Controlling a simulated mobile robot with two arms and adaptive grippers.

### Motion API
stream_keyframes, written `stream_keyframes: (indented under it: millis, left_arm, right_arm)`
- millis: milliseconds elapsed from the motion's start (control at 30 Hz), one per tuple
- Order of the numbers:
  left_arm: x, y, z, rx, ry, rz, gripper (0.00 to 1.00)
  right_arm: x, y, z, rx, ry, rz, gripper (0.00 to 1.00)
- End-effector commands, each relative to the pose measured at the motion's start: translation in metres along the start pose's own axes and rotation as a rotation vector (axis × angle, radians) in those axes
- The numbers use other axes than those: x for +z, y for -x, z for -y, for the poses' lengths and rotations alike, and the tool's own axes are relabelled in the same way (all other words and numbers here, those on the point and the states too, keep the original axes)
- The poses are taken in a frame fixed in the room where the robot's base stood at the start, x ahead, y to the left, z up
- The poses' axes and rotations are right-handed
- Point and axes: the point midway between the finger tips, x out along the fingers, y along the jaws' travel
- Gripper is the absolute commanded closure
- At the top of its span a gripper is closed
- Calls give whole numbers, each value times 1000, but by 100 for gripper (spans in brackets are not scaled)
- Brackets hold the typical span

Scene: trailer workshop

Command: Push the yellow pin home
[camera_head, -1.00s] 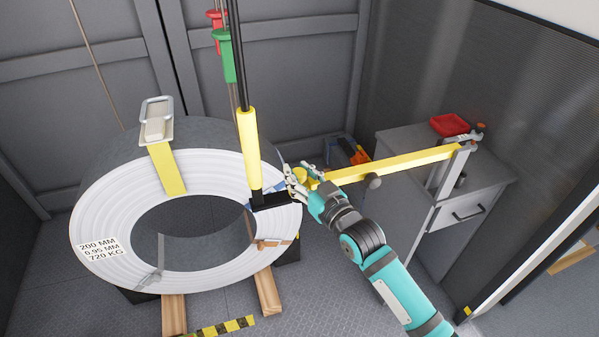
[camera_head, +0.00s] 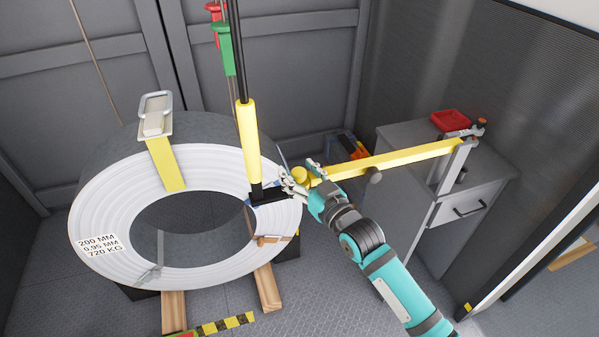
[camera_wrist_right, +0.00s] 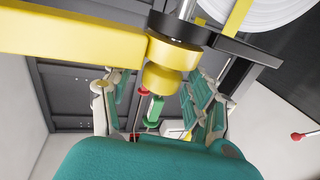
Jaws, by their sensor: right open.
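A yellow, rounded pin-like piece (camera_head: 301,175) shows at the left end of a yellow bar (camera_head: 390,162), beside the coil's right rim. In the right wrist view this yellow piece (camera_wrist_right: 162,78) sticks out under a dark round collar (camera_wrist_right: 178,28) at the end of the bar. My right gripper (camera_head: 303,182) is at this bar end. In the right wrist view its fingers (camera_wrist_right: 157,100) are apart, one on each side of the yellow piece, with nothing clamped. I cannot tell whether they touch it. How deep the pin sits is hidden. My left gripper is out of view.
A large white coil (camera_head: 110,205) stands on wooden blocks (camera_head: 268,287). A black pole with a yellow sleeve (camera_head: 247,140) hangs in front of its right side. A grey cabinet (camera_head: 420,150) with a red tray (camera_head: 450,121) stands right. Floor shows at the lower middle.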

Motion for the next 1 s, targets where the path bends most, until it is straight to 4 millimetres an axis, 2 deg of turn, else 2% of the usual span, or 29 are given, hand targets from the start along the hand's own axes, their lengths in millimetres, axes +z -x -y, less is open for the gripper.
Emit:
stream_keyframes:
  millis: [167, 267, 700, 833, 1000]
  left_arm:
    - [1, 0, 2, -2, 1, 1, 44]
    - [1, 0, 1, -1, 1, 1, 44]
    - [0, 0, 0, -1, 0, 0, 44]
    - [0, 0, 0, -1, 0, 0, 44]
    - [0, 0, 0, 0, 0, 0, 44]
  right_arm:
    - [0, 2, 0, 0, 0, 1, 42]
    - [2, 12, 0, 1, -1, 3, 42]
    - [1, 99, 0, 0, 0, 3, 42]
    - [1, 114, 0, 0, 0, 2, 42]
    - [0, 120, 0, 0, 1, 0, 42]
